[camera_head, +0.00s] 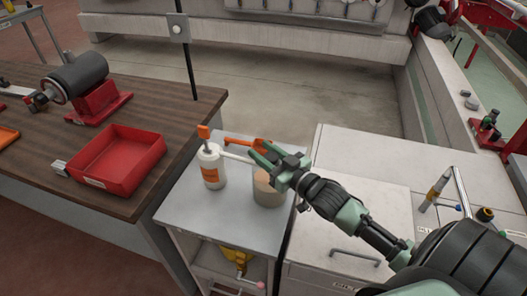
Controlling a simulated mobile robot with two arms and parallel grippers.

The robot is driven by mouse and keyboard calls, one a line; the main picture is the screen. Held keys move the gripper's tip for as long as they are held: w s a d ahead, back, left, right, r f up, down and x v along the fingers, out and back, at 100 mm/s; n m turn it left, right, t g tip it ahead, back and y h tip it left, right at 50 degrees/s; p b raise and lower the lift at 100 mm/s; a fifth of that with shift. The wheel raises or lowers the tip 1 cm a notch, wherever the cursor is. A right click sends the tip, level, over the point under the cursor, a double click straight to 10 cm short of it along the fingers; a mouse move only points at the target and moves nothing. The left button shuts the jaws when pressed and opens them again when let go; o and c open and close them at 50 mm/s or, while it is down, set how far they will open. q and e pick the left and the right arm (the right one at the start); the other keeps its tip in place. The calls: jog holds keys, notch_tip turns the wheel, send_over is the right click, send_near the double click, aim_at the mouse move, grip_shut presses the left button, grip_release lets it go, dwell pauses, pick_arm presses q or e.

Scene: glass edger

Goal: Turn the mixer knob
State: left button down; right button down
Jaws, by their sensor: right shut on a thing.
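I cannot clearly identify the mixer knob. A small dark round knob (485,214) and a blue one (458,207) sit at the right, beside a pale bent pipe (462,188), and either may belong to it. My right gripper (265,157) has green fingers and is above the small grey cart (225,225), far left of those knobs. It is shut on an orange item (240,142), partly hidden by the fingers. A tan cylinder (267,190) stands just below the gripper. My left gripper is not in view.
A white bottle (211,166) with an orange label and top stands on the cart left of the gripper. A red tray (116,158) is on the wooden bench. A white cabinet (365,160) adjoins the cart on the right. The floor behind is clear.

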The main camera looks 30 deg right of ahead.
jog(key=shift+d+r+m+h+p, duration=0.2)
jog(key=shift+m+h+p, duration=0.55)
jog(key=shift+h, duration=0.25)
jog(key=shift+d+f+m+h+p, duration=0.1)
jog(key=shift+m+h+p, duration=0.25)
jog(key=shift+h, duration=0.25)
jog(key=shift+d+f+m+h+p, duration=0.1)
jog(key=shift+m+h+p, duration=0.1)
jog(key=shift+m+h, duration=0.3)
jog(key=shift+h, duration=0.3)
jog(key=c, duration=0.9)
grip_release()
